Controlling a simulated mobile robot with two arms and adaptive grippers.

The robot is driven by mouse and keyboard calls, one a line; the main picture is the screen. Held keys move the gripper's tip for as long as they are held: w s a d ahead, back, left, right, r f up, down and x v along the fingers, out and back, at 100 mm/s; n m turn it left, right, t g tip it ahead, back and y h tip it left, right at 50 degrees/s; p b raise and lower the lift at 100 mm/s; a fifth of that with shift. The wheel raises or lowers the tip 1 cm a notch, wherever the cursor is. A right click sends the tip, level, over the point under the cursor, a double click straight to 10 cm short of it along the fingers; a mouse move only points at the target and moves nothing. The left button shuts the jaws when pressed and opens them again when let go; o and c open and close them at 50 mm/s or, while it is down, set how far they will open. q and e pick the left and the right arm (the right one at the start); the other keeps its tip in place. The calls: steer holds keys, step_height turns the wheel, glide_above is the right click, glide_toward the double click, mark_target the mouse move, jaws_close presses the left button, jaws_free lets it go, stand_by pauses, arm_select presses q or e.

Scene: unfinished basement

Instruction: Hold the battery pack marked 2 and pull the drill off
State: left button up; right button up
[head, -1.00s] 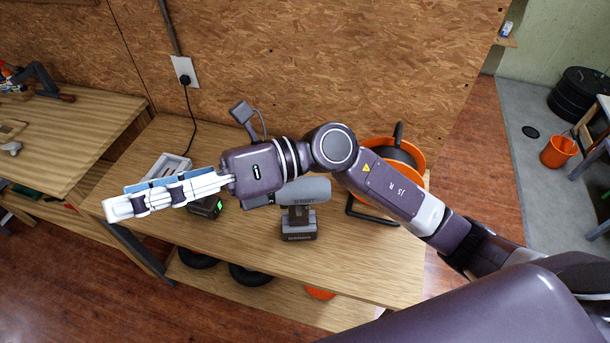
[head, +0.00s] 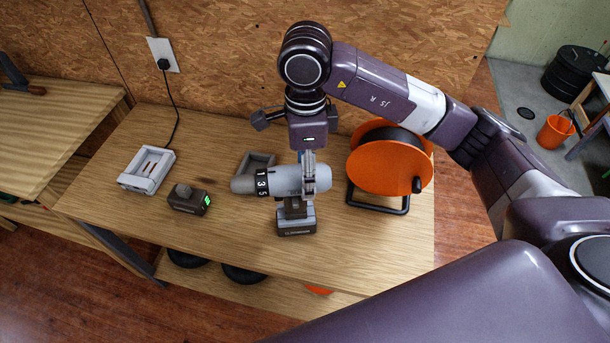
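The grey drill (head: 262,180) stands upright on the workbench, its nose pointing left and a collar marked 1, 3, 5 facing me. A dark battery pack (head: 297,228) is under its handle, on the bench; its small lettering is unreadable and I see no 2. A loose battery pack (head: 188,198) with a green light lies further left. My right gripper (head: 309,188) points down at the rear of the drill body, with a finger overlapping its near side. Its finger gap is seen edge-on, so I cannot tell whether it grips. My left gripper is out of view.
A pale charger (head: 147,170) with a cord to the wall outlet (head: 163,54) sits at the back left. A grey open holder (head: 258,160) is behind the drill. An orange cable reel (head: 390,165) stands close on the right. The bench's front strip (head: 240,240) is clear.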

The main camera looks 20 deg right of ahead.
steer(key=shift+f, duration=0.25)
step_height(320, 180, down, 6)
steer(key=shift+r+p, duration=0.1)
steer(key=shift+p, duration=1)
steer(key=shift+f, duration=0.8)
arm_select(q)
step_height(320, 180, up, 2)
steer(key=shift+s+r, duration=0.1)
arm_select(e)
steer(key=shift+c, duration=0.5)
steer(key=shift+w, duration=0.1)
jaws_close()
steer(key=shift+r, duration=0.1)
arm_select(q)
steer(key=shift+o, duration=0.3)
